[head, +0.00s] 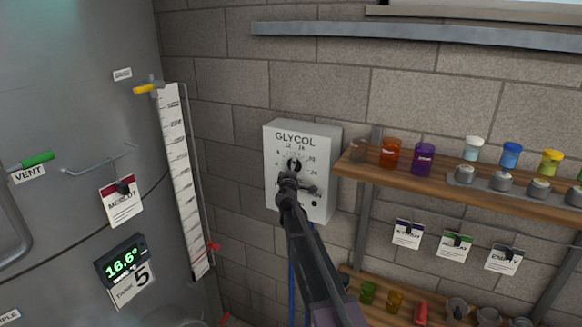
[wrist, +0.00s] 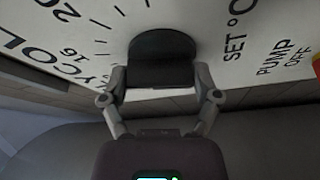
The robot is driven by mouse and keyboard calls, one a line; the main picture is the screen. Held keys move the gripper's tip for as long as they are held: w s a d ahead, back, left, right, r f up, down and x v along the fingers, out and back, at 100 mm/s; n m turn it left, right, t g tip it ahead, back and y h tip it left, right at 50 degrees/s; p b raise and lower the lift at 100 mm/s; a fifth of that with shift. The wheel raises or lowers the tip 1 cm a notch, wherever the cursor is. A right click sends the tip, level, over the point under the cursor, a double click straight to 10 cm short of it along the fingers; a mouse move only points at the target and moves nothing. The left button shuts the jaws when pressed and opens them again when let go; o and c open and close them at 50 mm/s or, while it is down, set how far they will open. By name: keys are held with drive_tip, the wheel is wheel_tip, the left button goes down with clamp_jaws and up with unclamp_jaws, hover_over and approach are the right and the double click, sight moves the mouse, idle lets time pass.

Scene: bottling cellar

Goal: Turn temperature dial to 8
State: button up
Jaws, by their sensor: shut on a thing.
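The white GLYCOL control box (head: 325,150) hangs on the block wall in the middle of the head view. Its temperature dial (head: 294,164) is a dark round knob on the front face, ringed by printed numbers. My gripper (head: 288,179) is at the dial and covers its lower part. In the wrist view the black dial knob (wrist: 162,58) sits between the two fingers of my gripper (wrist: 162,80), which is shut on it. Printed numbers, "SET °C" and "PUMP OFF" show around it. I cannot read the dial's pointer or setting.
A wooden shelf (head: 470,195) with jars stands close to the box's right side. A tank (head: 75,80) with a 16.6° display (head: 121,262) and a white scale strip (head: 182,170) is at the left. Bare wall lies between strip and box.

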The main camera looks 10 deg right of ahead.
drive_tip(key=shift+r+n+g+p, duration=0.1)
drive_tip(key=shift+n+g+p, duration=0.9)
drive_tip(key=shift+n, duration=0.9)
drive_tip(key=shift+n+p, duration=0.3)
drive_tip(key=o, duration=1)
drive_tip(key=shift+c, duration=0.2)
drive_tip(key=shift+m+t+b, duration=0.9)
drive_tip(key=shift+m+b, duration=0.55)
drive_tip(key=shift+m, duration=0.65)
drive_tip(key=shift+f+m+t+h+b, duration=0.25)
drive_tip(key=shift+m+b, duration=0.3)
drive_tip(key=shift+m, duration=0.45)
